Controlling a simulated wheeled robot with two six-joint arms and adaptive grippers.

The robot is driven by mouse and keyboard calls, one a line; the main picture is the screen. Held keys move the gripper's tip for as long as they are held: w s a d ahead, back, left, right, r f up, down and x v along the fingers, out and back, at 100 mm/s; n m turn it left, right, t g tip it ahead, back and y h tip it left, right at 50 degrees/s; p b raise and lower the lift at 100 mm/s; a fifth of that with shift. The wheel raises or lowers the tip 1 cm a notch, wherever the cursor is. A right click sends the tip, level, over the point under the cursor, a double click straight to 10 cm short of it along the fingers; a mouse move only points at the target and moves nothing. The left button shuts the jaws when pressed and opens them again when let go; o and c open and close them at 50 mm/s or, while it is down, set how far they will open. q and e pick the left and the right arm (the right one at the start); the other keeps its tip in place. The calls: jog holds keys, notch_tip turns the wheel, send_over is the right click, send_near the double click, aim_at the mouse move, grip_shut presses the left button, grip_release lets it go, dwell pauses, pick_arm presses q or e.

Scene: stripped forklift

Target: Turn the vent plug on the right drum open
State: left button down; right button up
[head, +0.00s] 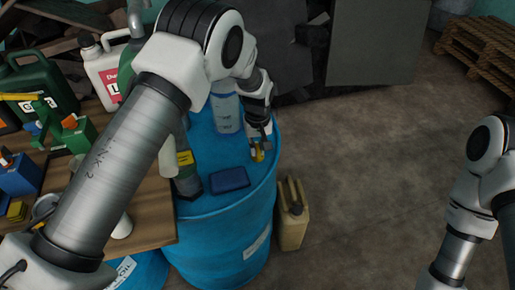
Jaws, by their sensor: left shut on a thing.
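The right drum (222,240) is a large blue drum standing at the middle of the head view. A small yellow part, which looks like the vent plug (257,156), sits on its top near the right rim. My left gripper (261,143) reaches down over the drum's top from my left arm and is shut on this yellow part. The gripper hides much of the plug, so how far it is turned cannot be seen. My right arm shows at the right edge, but its gripper is out of view.
On the drum top are a blue block (229,180), a pale blue bottle (227,112) and a dark bottle with a yellow label (187,175). A beige canister (292,222) stands on the floor beside the drum. A cluttered wooden table (150,220) is at left.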

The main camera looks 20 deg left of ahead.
aim_at(258, 147)
pick_arm(q)
jog(key=shift+s+f+n, duration=0.2)
jog(key=shift+n, duration=0.3)
jog(key=c, duration=1.2)
grip_release()
jog(key=shift+w+r, duration=0.1)
jog(key=shift+w, duration=0.05)
jog(key=shift+r, duration=0.35)
notch_tip(258, 147, up, 11)
jog(key=shift+r, duration=0.15)
